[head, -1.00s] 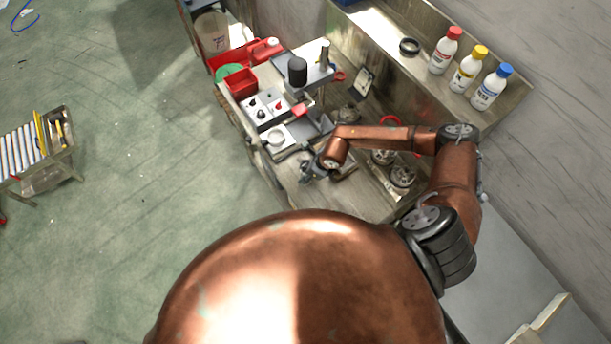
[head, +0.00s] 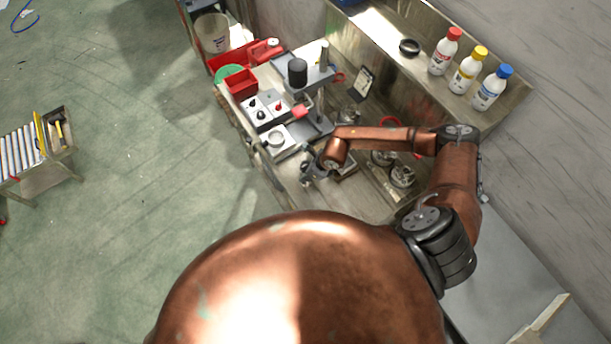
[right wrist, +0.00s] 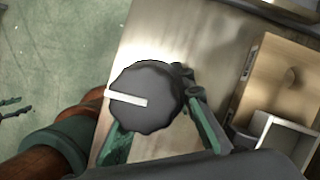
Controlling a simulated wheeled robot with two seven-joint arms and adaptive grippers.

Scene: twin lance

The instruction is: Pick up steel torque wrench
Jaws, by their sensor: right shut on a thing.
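My right gripper (head: 308,172) is over the near part of the bench, with its arm coming in from the right. In the right wrist view its greenish fingers are shut on a dark grey, round, scalloped knob-like piece (right wrist: 146,82) with a white stripe across its face. It is seen end-on and hides most of what lies behind it. I cannot tell from its shape whether it belongs to the steel torque wrench. No other piece can be clearly made out as the wrench.
The bench (head: 290,186) holds a red bin (head: 241,83), a switch box (head: 265,108) and a black cylinder (head: 298,72) farther back. Several capped bottles (head: 467,70) stand on the shelf to the right. In the right wrist view a wooden box (right wrist: 285,85) lies to the right.

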